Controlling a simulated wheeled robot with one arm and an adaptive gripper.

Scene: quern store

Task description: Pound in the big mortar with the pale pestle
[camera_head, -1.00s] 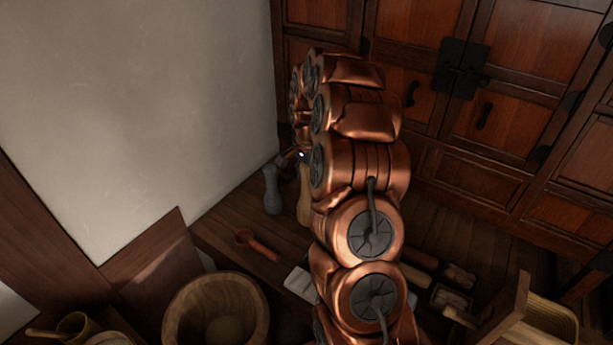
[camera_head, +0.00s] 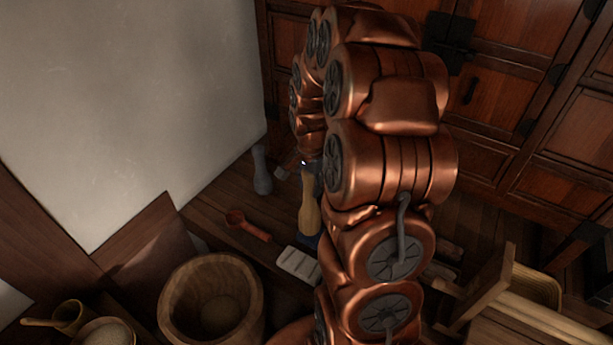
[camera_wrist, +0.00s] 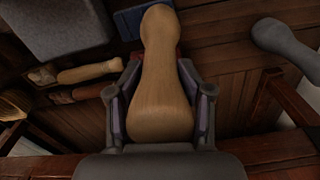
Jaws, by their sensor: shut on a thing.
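The pale pestle (camera_head: 309,216) is light wood with a waisted body. My gripper (camera_wrist: 161,100) is shut around it; in the wrist view the pestle (camera_wrist: 163,80) fills the space between the two fingers. In the head view it hangs below my gripper (camera_head: 309,180), which my copper arm partly hides. Whether its lower end is clear of the surface is hard to tell. The big mortar (camera_head: 170,302) is a round wooden tub at the lower left of the head view, open at the top, with a paler patch at its bottom. The pestle is beyond it, to the right.
A grey pestle (camera_head: 262,172) stands left of the held one. A reddish ladle (camera_head: 247,225) and a pale compartment tray (camera_head: 297,263) lie between it and the mortar. A wooden cup (camera_head: 68,317) is at lower left. A wooden frame (camera_head: 490,290) stands right; cabinets (camera_head: 520,90) stand behind.

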